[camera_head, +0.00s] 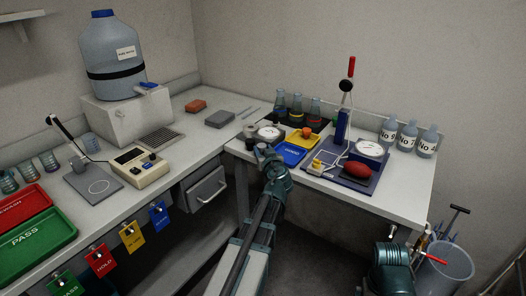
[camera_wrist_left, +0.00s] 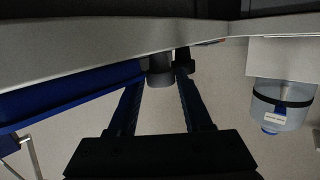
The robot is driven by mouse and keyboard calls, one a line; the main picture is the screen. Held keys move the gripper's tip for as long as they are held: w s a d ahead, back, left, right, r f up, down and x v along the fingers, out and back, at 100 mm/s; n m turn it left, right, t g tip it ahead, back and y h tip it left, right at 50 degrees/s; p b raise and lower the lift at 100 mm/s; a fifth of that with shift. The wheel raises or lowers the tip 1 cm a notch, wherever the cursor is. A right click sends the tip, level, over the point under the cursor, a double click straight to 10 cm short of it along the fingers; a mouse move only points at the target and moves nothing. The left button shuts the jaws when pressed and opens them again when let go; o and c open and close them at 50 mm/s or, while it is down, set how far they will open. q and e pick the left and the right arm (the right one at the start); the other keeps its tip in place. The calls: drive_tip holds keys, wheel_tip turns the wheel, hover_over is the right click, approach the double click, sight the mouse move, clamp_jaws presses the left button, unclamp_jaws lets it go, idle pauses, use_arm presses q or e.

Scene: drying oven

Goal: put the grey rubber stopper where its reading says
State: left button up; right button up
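A small grey cylinder (camera_head: 250,130), which looks like the grey rubber stopper, stands near the left corner of the right-hand table, beside a round white dial (camera_head: 269,132). My left gripper (camera_head: 262,150) is low at that table's edge, just nearer than the cylinder. In the left wrist view a grey cylinder (camera_wrist_left: 160,70) shows between and beyond the fingertips (camera_wrist_left: 161,78). The fingers stand apart; no clear contact shows. A meter (camera_head: 140,167) with a grey plate (camera_head: 92,184) is on the left counter; its reading is too small to tell. My right gripper is out of view.
A blue tray (camera_head: 289,154) and a yellow tray (camera_head: 298,142) lie right of my left gripper. Red (camera_head: 20,203) and green (camera_head: 35,236) trays lie on the left counter. Flasks (camera_head: 297,108), a dark-blue board (camera_head: 336,180) and bottles (camera_head: 409,134) crowd the right-hand table.

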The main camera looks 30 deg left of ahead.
use_arm(q)
drive_tip(key=shift+o, duration=1.4)
drive_tip(key=shift+r, duration=0.1)
drive_tip(key=shift+s+d+r, duration=0.15)
drive_tip(key=shift+s, duration=0.05)
drive_tip(key=p+v, duration=0.2)
drive_tip(key=v, duration=0.9)
drive_tip(key=shift+s+d, duration=0.2)
